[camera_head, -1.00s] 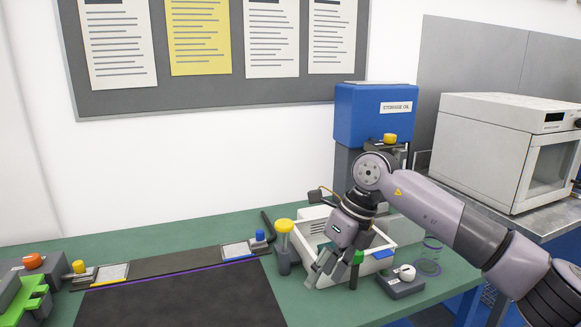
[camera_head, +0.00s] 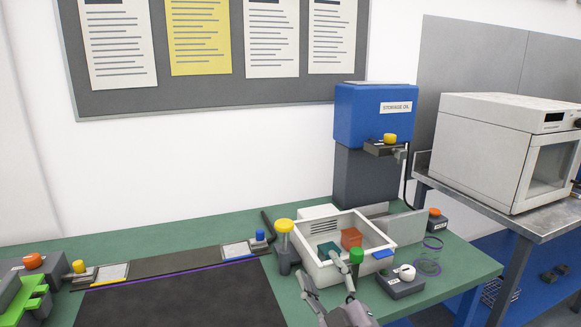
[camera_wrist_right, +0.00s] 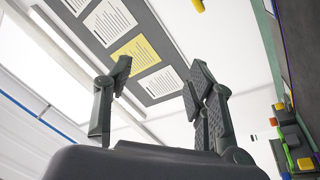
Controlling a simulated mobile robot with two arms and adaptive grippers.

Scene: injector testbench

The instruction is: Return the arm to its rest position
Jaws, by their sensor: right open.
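My right gripper (camera_head: 328,283) is low in the head view, at the front of the white bin, with its arm mostly below the picture edge. In the right wrist view the gripper (camera_wrist_right: 158,78) has its fingers spread wide, with nothing between them. The wall and its posters show behind them. My left gripper is in neither view.
The white bin (camera_head: 383,229) on the green bench (camera_head: 459,268) holds a red-orange block (camera_head: 351,238) and a dark teal piece. A yellow-topped post (camera_head: 285,228) and a white-knobbed box (camera_head: 402,283) flank it. The blue storage oil unit (camera_head: 365,112) stands behind.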

